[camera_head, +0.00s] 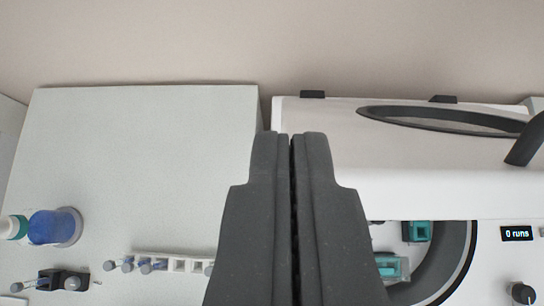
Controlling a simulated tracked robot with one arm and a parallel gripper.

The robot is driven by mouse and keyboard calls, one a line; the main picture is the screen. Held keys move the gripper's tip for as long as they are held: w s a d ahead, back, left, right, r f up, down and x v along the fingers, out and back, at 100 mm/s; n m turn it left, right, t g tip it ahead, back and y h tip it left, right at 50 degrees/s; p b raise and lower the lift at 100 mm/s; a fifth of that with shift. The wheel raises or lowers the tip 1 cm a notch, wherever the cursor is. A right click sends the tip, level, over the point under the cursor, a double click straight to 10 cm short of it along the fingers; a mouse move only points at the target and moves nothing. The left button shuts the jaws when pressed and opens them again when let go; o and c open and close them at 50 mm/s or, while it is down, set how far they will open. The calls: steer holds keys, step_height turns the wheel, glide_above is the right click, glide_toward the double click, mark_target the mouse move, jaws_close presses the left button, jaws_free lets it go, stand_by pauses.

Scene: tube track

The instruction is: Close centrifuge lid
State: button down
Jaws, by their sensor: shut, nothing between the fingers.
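My gripper (291,140) is shut and empty, with its two dark fingers pressed together in the middle of the view. The white centrifuge (490,280) stands at the right. Its lid (330,125) is raised, with a dark oval window (430,121) in it and a dark curved part at the right edge. Below the lid, part of the open bowl (452,262) shows, with teal tube holders (392,267) inside. My fingers overlap the lid's left part in the picture; I cannot tell whether they touch it. They hide the bowl's left side.
A small display (516,233) reads "0 runs", with a dark knob (523,294) below it. The bench's back area is clear.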

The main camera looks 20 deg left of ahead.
steer(key=p+x, duration=0.1)
steer(key=x, duration=0.7)
steer(key=shift+s+d+f, duration=0.2)
steer(key=shift+s+f, duration=0.3)
steer(key=shift+s, duration=0.3)
steer(key=shift+s+d+f, duration=0.25)
steer(key=shift+s+f, duration=0.25)
steer(key=shift+s, duration=0.3)
steer(key=shift+s, duration=0.1)
